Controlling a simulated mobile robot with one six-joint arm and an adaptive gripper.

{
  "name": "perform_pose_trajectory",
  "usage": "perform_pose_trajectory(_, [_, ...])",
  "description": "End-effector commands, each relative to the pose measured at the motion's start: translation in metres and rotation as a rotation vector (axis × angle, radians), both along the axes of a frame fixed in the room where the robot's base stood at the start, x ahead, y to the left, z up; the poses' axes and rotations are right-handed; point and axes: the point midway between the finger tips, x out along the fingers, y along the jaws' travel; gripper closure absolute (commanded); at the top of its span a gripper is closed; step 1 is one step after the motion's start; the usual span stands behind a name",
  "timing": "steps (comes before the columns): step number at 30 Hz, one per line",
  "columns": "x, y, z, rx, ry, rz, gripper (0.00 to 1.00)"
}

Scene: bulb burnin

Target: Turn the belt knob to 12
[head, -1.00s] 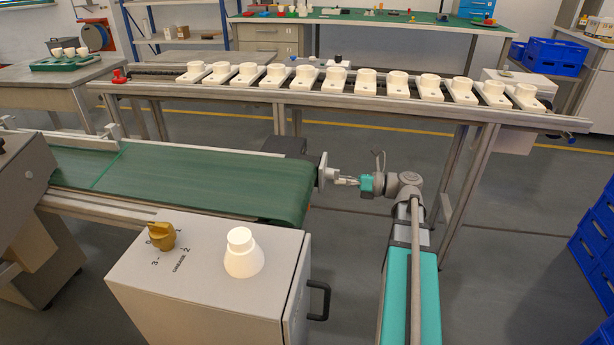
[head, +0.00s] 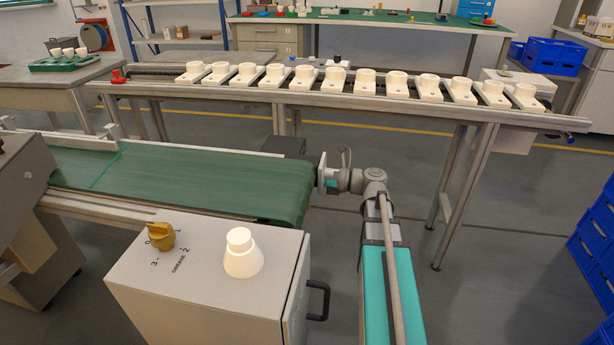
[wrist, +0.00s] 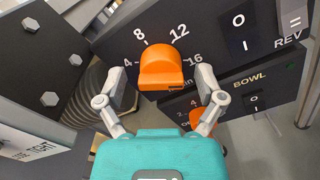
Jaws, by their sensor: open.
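The orange belt knob (wrist: 160,72) sits on a dark panel in the wrist view, with 4, 8, 12 and 16 printed around it. The 12 (wrist: 180,33) is at its upper right. I cannot tell clearly which number the knob points to. My gripper (wrist: 162,80) is open, with one finger on each side of the knob and gaps showing between them.
A second panel marked BOWL (wrist: 250,80) lies just below, with another orange knob (wrist: 200,118) partly behind my right finger. O and REV markings are right of the belt dial. A grease cabinet (head: 205,280) with a yellow knob (head: 160,236) stands in front of the conveyor (head: 200,182).

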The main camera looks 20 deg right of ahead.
Motion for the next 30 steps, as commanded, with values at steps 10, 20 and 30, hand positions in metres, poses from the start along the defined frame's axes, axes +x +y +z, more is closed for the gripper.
perform_pose_trajectory(10, [0.0003,0.0007,0.0,0.0,0.0,0.001,0.28])
perform_pose_trajectory(20, [0.0002,0.0014,0.0001,0.0,0.0,0.002,0.89])
perform_pose_trajectory(30, [0.0008,0.0031,0.0002,-0.012,-0.02,0.004,0.96])
